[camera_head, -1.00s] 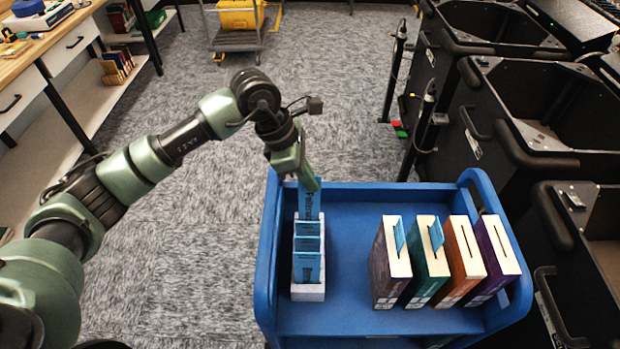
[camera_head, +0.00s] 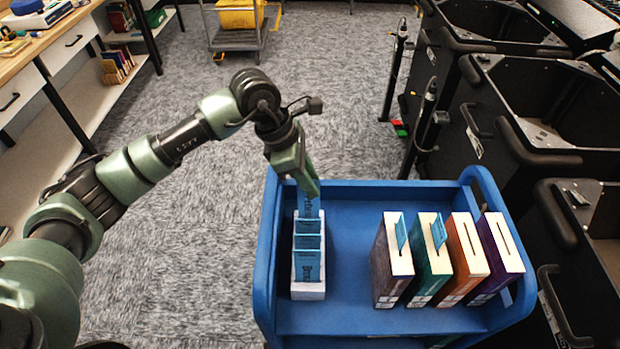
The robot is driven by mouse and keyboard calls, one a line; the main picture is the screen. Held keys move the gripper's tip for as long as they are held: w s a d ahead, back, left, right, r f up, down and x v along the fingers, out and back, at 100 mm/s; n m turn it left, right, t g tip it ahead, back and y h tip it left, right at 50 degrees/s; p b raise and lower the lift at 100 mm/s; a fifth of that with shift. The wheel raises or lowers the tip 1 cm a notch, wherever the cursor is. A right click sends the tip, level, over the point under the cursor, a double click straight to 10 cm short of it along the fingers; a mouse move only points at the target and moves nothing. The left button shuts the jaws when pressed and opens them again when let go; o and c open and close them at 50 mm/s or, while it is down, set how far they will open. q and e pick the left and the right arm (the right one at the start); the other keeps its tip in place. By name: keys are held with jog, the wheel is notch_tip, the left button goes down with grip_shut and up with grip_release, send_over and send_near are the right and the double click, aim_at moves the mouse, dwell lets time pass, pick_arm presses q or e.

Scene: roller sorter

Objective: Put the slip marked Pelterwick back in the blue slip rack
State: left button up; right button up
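A blue cart (camera_head: 345,310) stands in front of me. The slip rack (camera_head: 308,291), whose base looks whitish, stands at the cart's left side with several blue slips in a row. The rearmost slip (camera_head: 307,205), with partly covered dark lettering, stands in line with the back of the rack. My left gripper (camera_head: 308,188) is at the top of this slip, its fingers pointing down; the fingers hide the slip's upper part, and I cannot tell whether they still grip it. My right gripper is not in view.
Four-sided books stand on the cart's right: a grey-purple (camera_head: 388,270), a teal (camera_head: 428,265), an orange (camera_head: 464,265) and a purple one. Blue slips stick out of the first two. Black bins (camera_head: 520,130) line the right. Bare cart floor lies between rack and books.

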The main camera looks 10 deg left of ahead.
pick_arm(q)
jog(key=shift+r, duration=0.1)
jog(key=b+v, duration=0.1)
jog(key=v, duration=0.6)
jog(key=shift+a+r+b, duration=0.2)
jog(key=shift+r+b, duration=0.05)
jog(key=shift+b, duration=0.15)
dwell(0.3)
